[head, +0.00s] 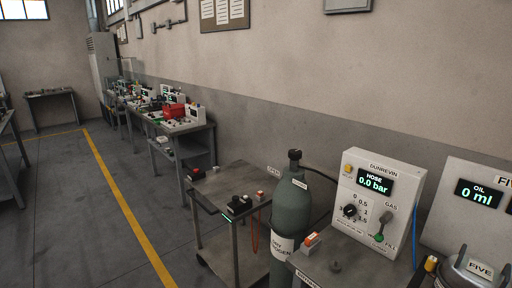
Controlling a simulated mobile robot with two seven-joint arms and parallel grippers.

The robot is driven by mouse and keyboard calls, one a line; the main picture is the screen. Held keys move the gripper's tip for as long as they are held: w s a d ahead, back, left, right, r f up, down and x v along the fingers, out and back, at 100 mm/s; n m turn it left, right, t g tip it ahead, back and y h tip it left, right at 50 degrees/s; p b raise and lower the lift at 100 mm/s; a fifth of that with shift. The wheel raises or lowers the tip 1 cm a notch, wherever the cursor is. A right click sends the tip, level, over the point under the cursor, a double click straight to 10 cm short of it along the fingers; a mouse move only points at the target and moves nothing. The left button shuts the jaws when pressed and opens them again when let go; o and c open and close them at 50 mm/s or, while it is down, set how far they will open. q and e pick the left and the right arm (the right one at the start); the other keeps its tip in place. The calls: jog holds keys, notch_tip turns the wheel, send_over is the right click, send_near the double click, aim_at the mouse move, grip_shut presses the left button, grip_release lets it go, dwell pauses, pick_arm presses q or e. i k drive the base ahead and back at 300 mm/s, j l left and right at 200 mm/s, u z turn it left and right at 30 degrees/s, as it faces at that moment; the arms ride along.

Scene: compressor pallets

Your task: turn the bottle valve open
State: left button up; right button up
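The gas bottle (290,206) is a grey-green cylinder with a white label. It stands upright between a metal cart and a bench. Its dark valve (295,155) sits on top of the neck, and a dark hose runs from there toward the panel. I cannot tell how far the valve is turned. The white panel (380,168) at right has a display reading HOSE 0.0 bar, a dial knob and a lever marked GAS with a green end. Neither of my grippers is in view.
A metal cart (233,182) with small dark items stands left of the bottle. A bench (310,267) holds the panel. A second panel (480,192) reads OIL 0 ml. Tables with equipment (195,130) line the wall. The floor (75,220) at left is clear.

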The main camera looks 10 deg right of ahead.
aim_at(294, 155)
jog(key=i+j+u, duration=0.2)
jog(key=i+u, duration=0.15)
jog(key=i, duration=0.15)
jog(key=i+u, duration=0.35)
jog(key=i, duration=0.2)
jog(key=i+j+z, duration=0.15)
jog(key=i+z, duration=0.15)
jog(key=i, duration=0.25)
jog(key=i+j+z, duration=0.35)
jog(key=i, duration=0.15)
jog(key=i+j+z, duration=0.1)
jog(key=z, duration=0.25)
jog(key=i+j+z, duration=0.15)
jog(key=z, duration=0.2)
jog(key=i+j+z, duration=0.15)
jog(key=z, duration=0.2)
jog(key=i+j, duration=0.05)
jog(key=i, duration=0.05)
